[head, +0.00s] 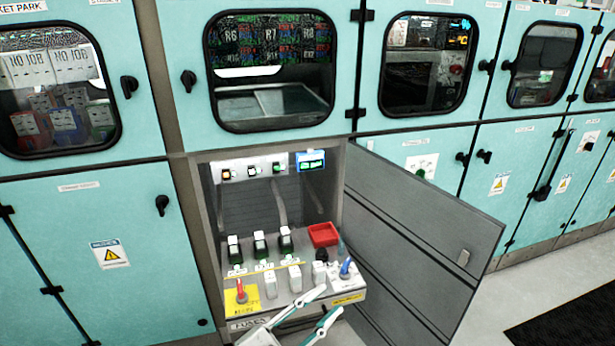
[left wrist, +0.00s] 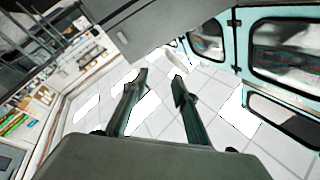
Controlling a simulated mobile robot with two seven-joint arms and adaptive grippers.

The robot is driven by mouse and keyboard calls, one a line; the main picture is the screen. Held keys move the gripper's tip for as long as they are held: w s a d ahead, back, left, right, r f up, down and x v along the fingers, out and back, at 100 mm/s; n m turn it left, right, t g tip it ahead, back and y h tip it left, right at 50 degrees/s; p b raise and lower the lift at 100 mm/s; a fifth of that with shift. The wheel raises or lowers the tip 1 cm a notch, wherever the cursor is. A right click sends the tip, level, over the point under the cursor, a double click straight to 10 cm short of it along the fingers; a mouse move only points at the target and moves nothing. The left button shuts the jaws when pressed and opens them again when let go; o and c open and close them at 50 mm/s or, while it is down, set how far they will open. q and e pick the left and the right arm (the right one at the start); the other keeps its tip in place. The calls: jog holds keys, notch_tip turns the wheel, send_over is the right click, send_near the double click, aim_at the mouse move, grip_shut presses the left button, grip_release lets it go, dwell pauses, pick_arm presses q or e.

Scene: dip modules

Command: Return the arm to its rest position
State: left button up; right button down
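My left gripper (head: 328,301) shows at the bottom of the head view, in front of the lower edge of the open compartment. Its two pale fingers are spread apart with nothing between them. In the left wrist view the same gripper (left wrist: 159,78) is open, with bare floor tiles visible between the fingers. My left arm is mostly out of the head view, so its full pose is hidden. My right gripper is in neither view.
The open compartment's panel (head: 258,310) carries several switches, a red tray (head: 323,234) and a blue-handled knob (head: 348,268). Its grey door (head: 425,235) swings out to the right. Teal cabinets (head: 95,250) stand on both sides. Floor is clear at the lower right, except for a dark mat (head: 570,325).

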pick_arm(q)
jog(key=a+f+n+t+y, duration=0.3)
jog(key=a+f+n+y, duration=0.4)
jog(key=a+f, duration=0.15)
jog(key=s+a+f+n+g+y, duration=0.2)
jog(key=s+a+f, duration=0.4)
jog(key=f, duration=0.3)
jog(key=s+a+f+n+g+y, duration=0.3)
jog(key=s+a+f, duration=0.3)
jog(key=a+f, duration=0.2)
jog(key=shift+a+f+n+y, duration=0.2)
jog(key=shift+f+n+y, duration=0.15)
jog(key=shift+n+y, duration=0.35)
